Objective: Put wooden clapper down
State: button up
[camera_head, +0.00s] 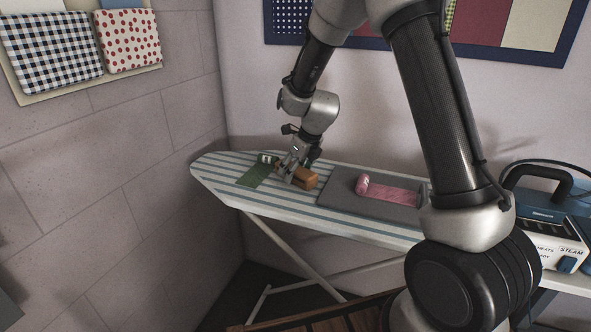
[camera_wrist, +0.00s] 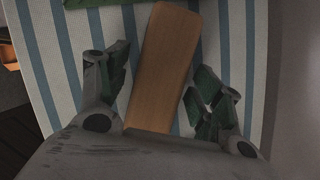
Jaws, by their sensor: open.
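The wooden clapper (camera_wrist: 160,68) is a smooth brown block. In the wrist view it lies lengthwise between the two fingers of my gripper (camera_wrist: 160,90), with visible gaps on both sides. In the head view the clapper (camera_head: 305,180) rests on the striped ironing board (camera_head: 225,165). My gripper (camera_head: 291,174) is open, low over the board, around the clapper's left end. The near end of the clapper is hidden by the gripper body in the wrist view.
A steam iron (camera_head: 545,200) stands at the far right. Walls stand behind and to the left.

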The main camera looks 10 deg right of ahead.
jog(key=v, duration=1.2)
jog(key=s+d+r+n, duration=0.7)
jog(key=s+r+n, duration=0.2)
jog(key=s+n, duration=0.4)
jog(key=s+d+r+n+h, duration=0.1)
jog(key=s+d+n, duration=0.2)
jog(key=s+n, duration=0.5)
jog(key=s+d+r+n+h, duration=0.1)
jog(key=s+d+n, duration=0.3)
jog(key=s+n, duration=0.4)
jog(key=shift+s+n, duration=0.4)
jog(key=shift+s, duration=0.7)
